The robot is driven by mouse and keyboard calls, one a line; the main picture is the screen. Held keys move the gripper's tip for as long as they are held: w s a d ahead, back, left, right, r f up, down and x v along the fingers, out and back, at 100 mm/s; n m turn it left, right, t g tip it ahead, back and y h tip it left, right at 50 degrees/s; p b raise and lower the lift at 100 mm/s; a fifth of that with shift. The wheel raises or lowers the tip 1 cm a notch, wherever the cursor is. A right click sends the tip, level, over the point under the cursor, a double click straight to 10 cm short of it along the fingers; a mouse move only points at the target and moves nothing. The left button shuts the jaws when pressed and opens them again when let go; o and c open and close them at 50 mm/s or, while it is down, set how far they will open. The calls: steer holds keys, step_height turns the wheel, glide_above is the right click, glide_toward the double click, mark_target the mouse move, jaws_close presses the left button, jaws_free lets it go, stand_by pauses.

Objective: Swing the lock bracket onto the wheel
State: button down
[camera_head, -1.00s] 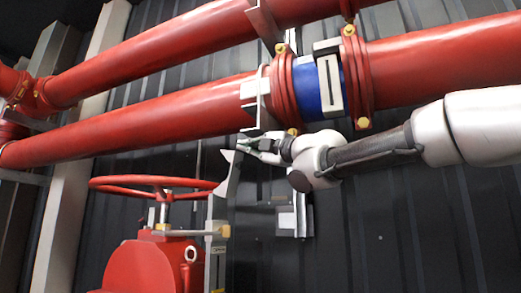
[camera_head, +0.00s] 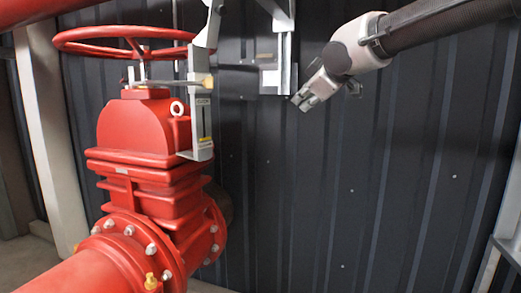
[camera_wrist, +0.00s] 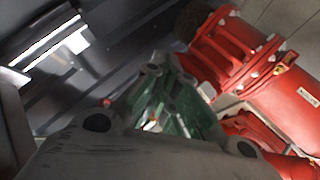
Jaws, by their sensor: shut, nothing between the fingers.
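The red handwheel (camera_head: 122,41) sits on top of the red gate valve (camera_head: 145,130) at the left of the head view. The grey lock bracket (camera_head: 199,105) stands upright beside the valve, at the wheel's right side, with its upper part cut off by the top edge. My gripper (camera_head: 303,103) is to the right of the bracket, clearly apart from it, and points down and left. It is shut and empty. In the wrist view its green-grey fingers (camera_wrist: 170,105) are close together, and the red valve body (camera_wrist: 240,50) shows at upper right.
A grey wall bracket (camera_head: 280,75) is just left of my gripper on the dark ribbed wall (camera_head: 330,200). A large red flanged pipe (camera_head: 75,270) runs along the lower left. The space right of the valve is free.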

steer(key=s+d+f+m+g+h, duration=0.4)
steer(key=s+d+f+m+g, duration=0.3)
steer(key=s+d+f, duration=1.5)
steer(key=s+m, duration=0.3)
steer(key=m, duration=0.1)
steer(key=shift+s+f+g, duration=0.2)
steer(key=shift+f+g, duration=0.1)
steer(key=shift+f, duration=0.05)
steer(key=c, duration=2.2)
jaws_free()
steer(key=shift+s+d+r+m+h, duration=0.1)
steer(key=shift+s+d+m+h, duration=0.2)
steer(key=shift+s+d+m, duration=0.8)
steer(key=o, duration=0.4)
steer(key=shift+s+d+r, duration=0.1)
steer(key=shift+d+r, duration=0.05)
steer(key=shift+d, duration=0.25)
steer(key=o, duration=0.3)
steer(key=shift+d, duration=0.1)
steer(key=shift+o, duration=1.3)
steer(key=n+t+y, duration=0.9)
steer(key=y, duration=0.4)
glide_toward(224, 8)
steer(key=x, duration=1)
steer(key=shift+w+a, duration=0.2)
steer(key=shift+a, duration=0.05)
